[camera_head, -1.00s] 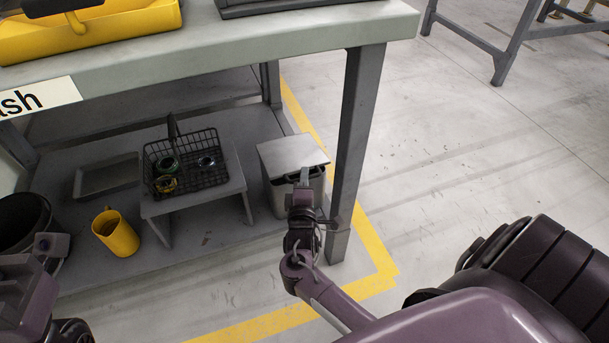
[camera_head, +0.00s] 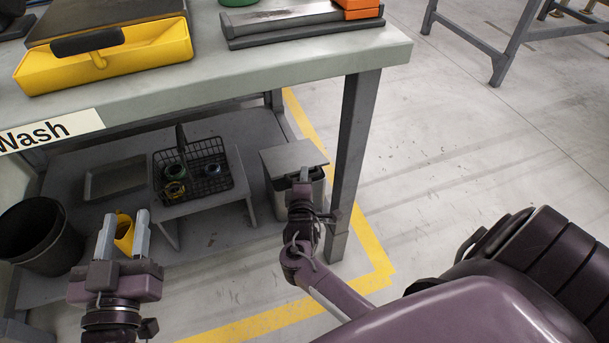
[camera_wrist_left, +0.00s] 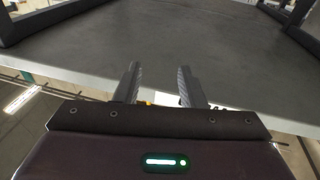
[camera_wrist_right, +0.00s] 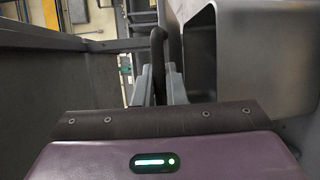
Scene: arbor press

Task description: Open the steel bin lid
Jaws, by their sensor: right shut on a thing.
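The steel bin (camera_head: 317,185) stands on the lower shelf beside the table's front right leg, with its flat grey lid (camera_head: 293,156) over the top. A dark gap shows under the lid's front edge; how far the lid is raised is unclear. My right gripper (camera_head: 304,176) is at the bin's front, just below the lid edge. In the right wrist view its fingers (camera_wrist_right: 160,85) are shut on a dark curved bar (camera_wrist_right: 158,45), which looks like a handle. My left gripper (camera_head: 125,232) is open and empty in front of the shelf; its fingers (camera_wrist_left: 157,85) stand apart.
A wire basket (camera_head: 215,182) sits on a small grey stand left of the bin. A yellow mug (camera_head: 124,236), partly hidden by my left gripper, and a black bucket (camera_head: 38,240) are further left. The table leg (camera_head: 352,150) is close right of the bin.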

